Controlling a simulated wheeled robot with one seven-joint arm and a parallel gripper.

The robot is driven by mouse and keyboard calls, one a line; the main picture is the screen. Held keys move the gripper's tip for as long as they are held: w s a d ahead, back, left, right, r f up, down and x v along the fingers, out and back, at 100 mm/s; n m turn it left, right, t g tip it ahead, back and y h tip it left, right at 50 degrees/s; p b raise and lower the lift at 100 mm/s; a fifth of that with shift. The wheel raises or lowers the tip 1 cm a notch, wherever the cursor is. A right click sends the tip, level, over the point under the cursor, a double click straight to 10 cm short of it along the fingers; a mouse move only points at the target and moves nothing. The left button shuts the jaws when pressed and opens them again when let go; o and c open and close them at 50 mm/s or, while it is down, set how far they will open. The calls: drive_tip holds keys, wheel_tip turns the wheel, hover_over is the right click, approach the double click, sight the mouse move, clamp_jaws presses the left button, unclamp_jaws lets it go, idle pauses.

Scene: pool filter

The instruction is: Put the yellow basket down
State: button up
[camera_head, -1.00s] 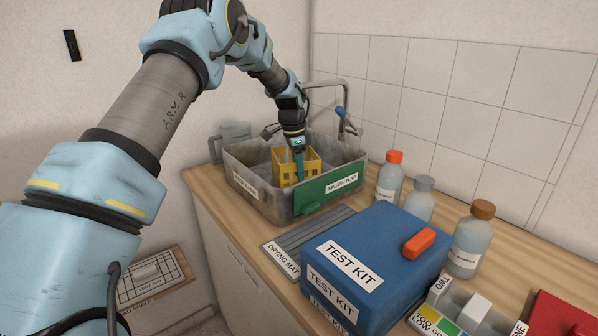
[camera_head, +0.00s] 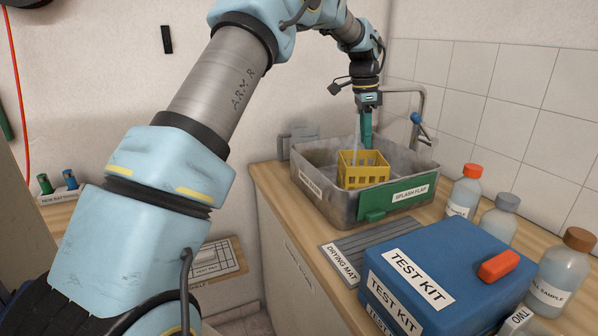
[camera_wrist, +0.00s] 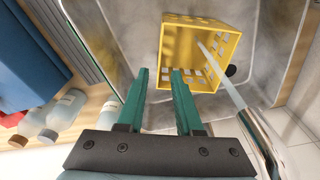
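The yellow basket (camera_head: 363,172) sits inside the grey metal sink (camera_head: 335,208), and looks upright. In the wrist view the basket (camera_wrist: 203,50) lies just beyond my fingertips, its open top towards the camera. My gripper (camera_head: 367,142) is above the sink, with its teal fingers pointing down by the basket's rim. In the wrist view my gripper (camera_wrist: 160,72) is open, with a clear gap between the fingers and nothing clamped. A pale stream of water (camera_wrist: 222,75) falls from the tap into the basket.
The green splash flap (camera_head: 390,199) is at the sink's front. A bare drying mat (camera_head: 350,250) lies before it. The blue test kit box (camera_head: 440,270) and several bottles (camera_head: 466,190) stand to the right. The tap (camera_head: 418,120) rises behind the sink.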

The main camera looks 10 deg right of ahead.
drive_tip(key=a+n, duration=0.2)
drive_tip(key=a, duration=0.2)
drive_tip(key=a+n, duration=0.1)
drive_tip(key=a, duration=0.4)
drive_tip(key=a+f+n, duration=0.1)
drive_tip(key=a+n, duration=0.1)
drive_tip(key=a, duration=0.3)
drive_tip(key=shift+w+n+t, duration=0.2)
drive_tip(key=shift+n+t, duration=0.1)
drive_tip(key=s+a+f+n, duration=0.2)
drive_tip(key=s+a+n, duration=0.2)
drive_tip(key=a, duration=0.5)
drive_tip(key=s+a+f+n, duration=0.2)
drive_tip(key=s+a+n, duration=0.3)
drive_tip(key=s+a, duration=0.3)
drive_tip(key=s+a+f+n+t+y, duration=0.1)
drive_tip(key=s+a+f+n, duration=0.1)
drive_tip(key=s+a+n, duration=0.2)
drive_tip(key=s+a, duration=0.3)
drive_tip(key=a, duration=0.4)
drive_tip(key=shift+f+n, duration=0.25)
drive_tip(key=shift+n, duration=0.05)
drive_tip(key=shift+s+a, duration=0.1)
